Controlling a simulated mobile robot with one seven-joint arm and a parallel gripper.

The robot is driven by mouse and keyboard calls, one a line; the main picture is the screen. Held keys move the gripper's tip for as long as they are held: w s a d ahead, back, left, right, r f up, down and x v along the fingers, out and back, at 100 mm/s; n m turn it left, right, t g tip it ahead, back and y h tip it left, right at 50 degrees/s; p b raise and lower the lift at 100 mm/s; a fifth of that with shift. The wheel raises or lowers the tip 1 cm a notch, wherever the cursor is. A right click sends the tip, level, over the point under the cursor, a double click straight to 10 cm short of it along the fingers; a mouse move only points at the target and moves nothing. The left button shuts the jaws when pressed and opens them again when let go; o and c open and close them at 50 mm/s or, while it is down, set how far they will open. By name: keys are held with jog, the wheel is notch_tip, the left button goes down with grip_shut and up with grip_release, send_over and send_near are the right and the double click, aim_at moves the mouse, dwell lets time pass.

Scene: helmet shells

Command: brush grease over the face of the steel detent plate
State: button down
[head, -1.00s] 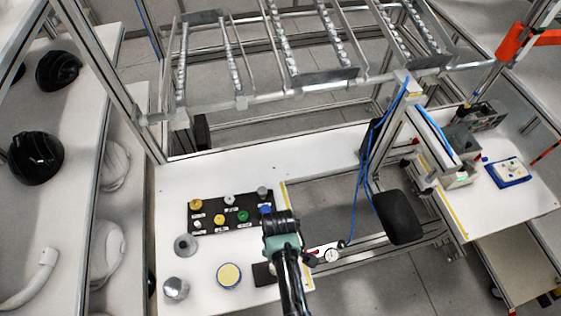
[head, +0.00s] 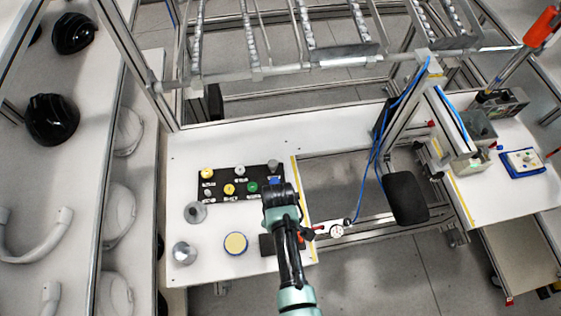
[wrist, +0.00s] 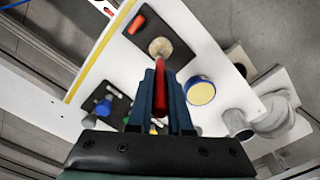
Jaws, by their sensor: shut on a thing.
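My gripper (wrist: 160,75) is shut on a red-handled tool (wrist: 159,92), apparently the brush; its handle lies between the fingers in the wrist view. My arm hides most of the mat in the head view.
A black board (head: 214,177) with several coloured knobs lies behind the tin. A grey flanged piece (head: 195,212) and a metal cylinder (head: 184,252) stand at left. A red block (wrist: 136,24) lies on the mat. A dial gauge (head: 337,231) is beyond the table's yellow-striped edge.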

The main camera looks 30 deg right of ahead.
jog(key=shift+s+a, duration=0.1)
jog(key=shift+s+a, duration=0.2)
jog(key=shift+s+p, duration=0.1)
jog(key=shift+p, duration=0.25)
jog(key=shift+s+a, duration=0.15)
jog(key=shift+s, duration=0.05)
jog(key=shift+s+p, duration=0.45)
jog(key=shift+p, duration=0.15)
jog(key=shift+s+d, duration=0.15)
jog(key=shift+d, duration=0.15)
jog(key=shift+s+d, duration=0.1)
jog(key=shift+d, duration=0.15)
